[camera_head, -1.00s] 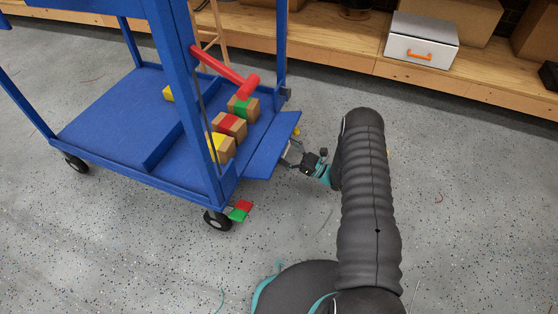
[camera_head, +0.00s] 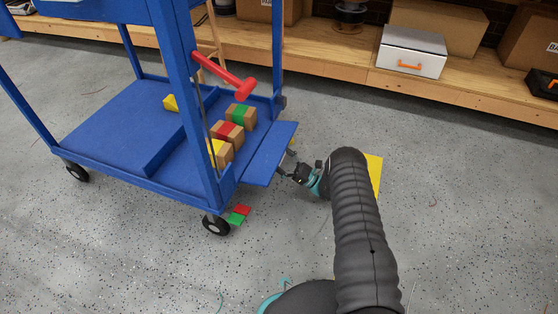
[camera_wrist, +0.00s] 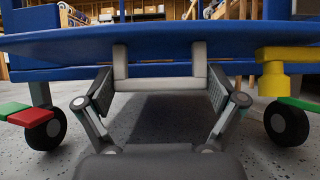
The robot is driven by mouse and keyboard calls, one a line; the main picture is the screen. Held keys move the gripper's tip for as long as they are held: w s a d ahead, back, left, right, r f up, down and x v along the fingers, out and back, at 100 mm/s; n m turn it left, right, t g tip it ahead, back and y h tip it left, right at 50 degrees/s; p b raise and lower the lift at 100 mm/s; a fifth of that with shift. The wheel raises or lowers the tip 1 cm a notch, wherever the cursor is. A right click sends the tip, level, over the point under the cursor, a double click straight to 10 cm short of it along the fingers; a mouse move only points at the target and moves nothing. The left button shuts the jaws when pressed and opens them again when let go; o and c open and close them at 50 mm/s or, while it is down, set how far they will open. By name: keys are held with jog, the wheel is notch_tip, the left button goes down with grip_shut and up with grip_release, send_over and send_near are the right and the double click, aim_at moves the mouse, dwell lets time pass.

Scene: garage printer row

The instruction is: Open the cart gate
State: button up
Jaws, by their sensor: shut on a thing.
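The blue cart (camera_head: 110,115) stands at the left in the head view. Its gate (camera_head: 268,155) is a blue panel folded outward along the right side of the lower deck. In the wrist view the gate (camera_wrist: 160,45) spans the picture nearly edge-on. A pale grey handle (camera_wrist: 160,84) hangs from it. My gripper (camera_wrist: 160,92) has its fingers around the handle's two ends and is shut on it. In the head view my gripper (camera_head: 294,171) is at the gate's outer edge, partly hidden by the gate and my arm.
Boxes with coloured bands (camera_head: 228,133) sit on the deck by the gate. A red bar (camera_head: 225,76) sticks out above them. A yellow part (camera_wrist: 272,75) is right of the handle. A yellow patch (camera_head: 375,172) lies behind my arm.

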aim_at(283, 149)
jog(key=shift+d+f, duration=0.15)
jog(key=shift+d, duration=0.25)
jog(key=o, duration=1.3)
jog(key=shift+a, duration=0.1)
jog(key=shift+a, duration=0.15)
jog(key=shift+r, duration=0.25)
notch_tip(283, 149, up, 10)
jog(key=shift+f, duration=0.15)
